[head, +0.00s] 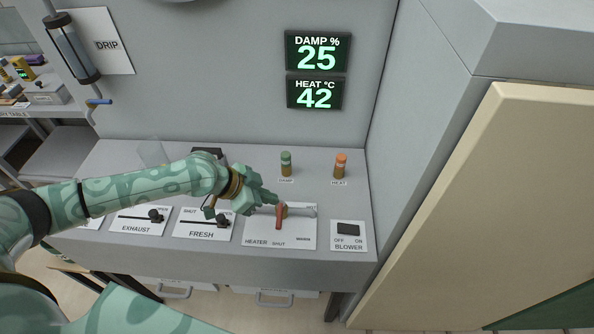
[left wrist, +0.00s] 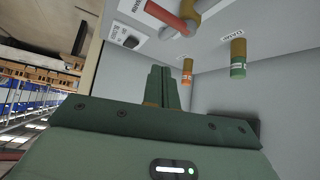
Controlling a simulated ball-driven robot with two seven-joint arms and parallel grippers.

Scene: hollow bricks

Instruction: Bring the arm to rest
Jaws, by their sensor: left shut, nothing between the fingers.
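My left arm reaches in from the left over the grey control panel (head: 130,260). My left gripper (head: 270,198) is shut and empty, close beside the red heater lever (head: 279,217) on its brass valve. I cannot tell from the head view whether it touches the lever. In the left wrist view the shut fingers (left wrist: 163,88) point toward the panel, with the red lever (left wrist: 168,17) above them and apart from them. My right gripper is not in view.
Exhaust (head: 154,215) and fresh (head: 212,220) sliders and a blower switch (head: 348,229) line the panel. Green damp (head: 286,163) and orange heat (head: 341,165) pegs stand behind. Displays read damp 25 (head: 318,53) and heat 42 (head: 315,93). A beige board (head: 460,200) stands right.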

